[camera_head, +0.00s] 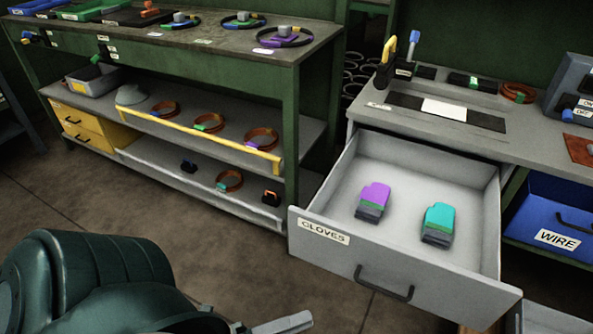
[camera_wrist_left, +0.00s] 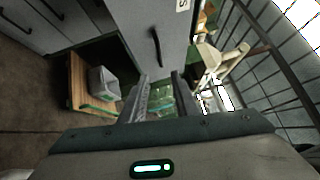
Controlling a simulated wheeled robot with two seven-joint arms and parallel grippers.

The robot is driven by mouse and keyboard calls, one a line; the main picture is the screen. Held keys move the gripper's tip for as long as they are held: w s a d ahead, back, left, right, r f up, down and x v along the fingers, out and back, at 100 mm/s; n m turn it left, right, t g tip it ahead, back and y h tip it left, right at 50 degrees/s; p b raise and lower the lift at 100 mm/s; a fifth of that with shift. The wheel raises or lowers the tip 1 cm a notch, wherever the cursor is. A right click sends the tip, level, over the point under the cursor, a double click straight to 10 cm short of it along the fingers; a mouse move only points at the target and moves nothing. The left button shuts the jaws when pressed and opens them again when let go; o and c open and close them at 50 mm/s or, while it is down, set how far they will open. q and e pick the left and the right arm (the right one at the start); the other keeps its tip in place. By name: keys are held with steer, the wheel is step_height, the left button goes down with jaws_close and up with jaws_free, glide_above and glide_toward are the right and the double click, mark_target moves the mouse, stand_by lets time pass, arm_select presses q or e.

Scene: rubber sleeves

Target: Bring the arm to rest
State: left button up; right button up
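My left arm (camera_head: 95,285) comes in low at the left of the head view. Its gripper (camera_head: 285,322) shows as a grey finger at the bottom edge, in front of the drawer and apart from it. In the left wrist view the two fingers of this gripper (camera_wrist_left: 161,78) stand apart, with only background between them. My right arm and gripper are in neither view.
An open drawer (camera_head: 335,240) labelled GLOVES juts out and holds a purple-topped glove pair (camera_head: 374,199) and a teal-topped one (camera_head: 439,222). A shelved bench (camera_head: 240,52) stands left. A blue WIRE bin (camera_head: 552,217) sits right. Floor (camera_head: 60,190) at left is clear.

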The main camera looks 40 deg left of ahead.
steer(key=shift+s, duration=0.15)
